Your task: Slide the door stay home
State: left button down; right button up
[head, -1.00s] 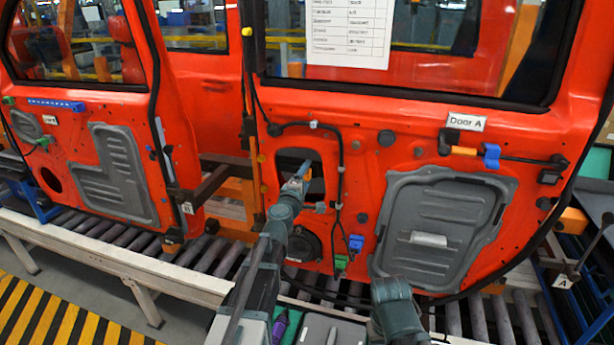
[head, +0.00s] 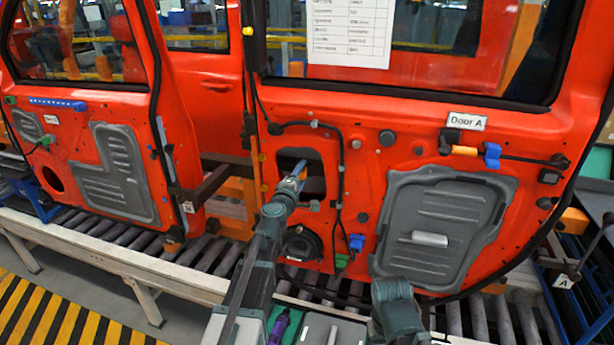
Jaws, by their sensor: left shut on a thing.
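The red door marked Door A (head: 420,125) stands upright in front of me. My left gripper (head: 297,174) is at the dark opening (head: 314,186) in the left part of its inner panel. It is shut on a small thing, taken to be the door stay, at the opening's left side. The jaws mostly hide the stay, and I cannot tell how far it sits inside the opening. A part of my right arm shows at the bottom, but its gripper is not visible.
A black cable (head: 341,170) runs down just right of the opening. A round black speaker (head: 301,244) sits below it, with green (head: 341,260) and blue (head: 356,242) clips to the right. A brown bar (head: 200,184) projects left of the door. Purple-handled tool (head: 280,325) lies below.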

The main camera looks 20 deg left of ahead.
pick_arm(q)
jog(key=a, duration=0.2)
jog(key=shift+a, duration=0.3)
jog(key=c, duration=0.6)
grip_release()
jog(key=shift+o, duration=0.8)
jog(key=shift+a, duration=0.15)
jog(key=s, duration=1.3)
jog(key=shift+s+a, duration=0.25)
jog(key=shift+s, duration=0.1)
